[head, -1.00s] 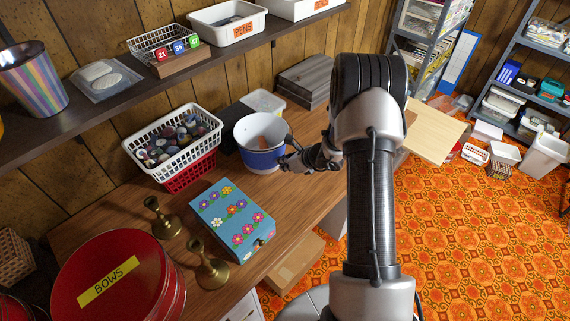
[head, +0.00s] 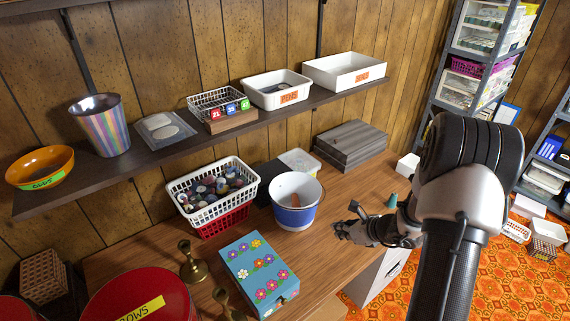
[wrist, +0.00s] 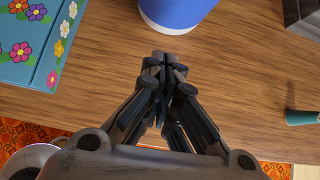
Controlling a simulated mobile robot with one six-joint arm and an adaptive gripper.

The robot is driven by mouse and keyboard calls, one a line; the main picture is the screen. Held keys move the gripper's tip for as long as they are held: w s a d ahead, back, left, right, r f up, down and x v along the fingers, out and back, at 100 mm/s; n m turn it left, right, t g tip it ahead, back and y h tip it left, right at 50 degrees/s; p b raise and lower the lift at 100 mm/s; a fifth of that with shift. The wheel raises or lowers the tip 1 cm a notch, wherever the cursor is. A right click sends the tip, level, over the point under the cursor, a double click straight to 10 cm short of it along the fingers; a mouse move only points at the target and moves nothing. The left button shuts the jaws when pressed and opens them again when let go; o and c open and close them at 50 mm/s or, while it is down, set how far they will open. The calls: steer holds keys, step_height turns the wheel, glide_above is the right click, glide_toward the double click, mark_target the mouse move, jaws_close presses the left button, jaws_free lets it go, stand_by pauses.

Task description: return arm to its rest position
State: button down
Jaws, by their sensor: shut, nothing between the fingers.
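My arm reaches in from the right in the head view. My gripper (head: 350,226) is to the right of the blue and white bucket (head: 296,202), apart from it and over the wooden table (head: 325,262). In the wrist view my gripper (wrist: 165,68) is shut, with its fingertips together and nothing between them. The bucket's blue side (wrist: 178,8) is just beyond the fingertips there. An orange item shows inside the bucket in the head view.
A flowered blue box (head: 262,268), brass candlesticks (head: 192,264) and a white basket of spools (head: 212,196) stand to the left. A green cone-shaped item (head: 392,201) is close behind my wrist. A shelf (head: 150,150) runs along the wall above. Grey boxes (head: 350,144) stand at the back.

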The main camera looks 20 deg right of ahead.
steer(key=s+a+r+n+g+y, duration=0.1)
steer(key=s+a+r+n, duration=0.2)
steer(key=a+r+n, duration=0.5)
steer(key=s+a+r+n+g+y, duration=0.25)
steer(key=a+r+n, duration=0.45)
steer(key=a+r, duration=0.35)
steer(key=s+a+r+n+g+h, duration=0.1)
steer(key=s+a+r+n+h, duration=0.15)
steer(key=s+n, duration=0.35)
steer(key=s+a+r+n+h, duration=0.1)
steer(key=s+a+r+n, duration=0.25)
steer(key=s, duration=0.45)
steer(key=s+d+r+n+h, duration=0.2)
steer(key=s+d+n+h, duration=0.1)
steer(key=s+n, duration=0.4)
steer(key=shift+s+d+r+t, duration=0.15)
steer(key=shift+s+d+t, duration=0.3)
steer(key=shift+d, duration=0.4)
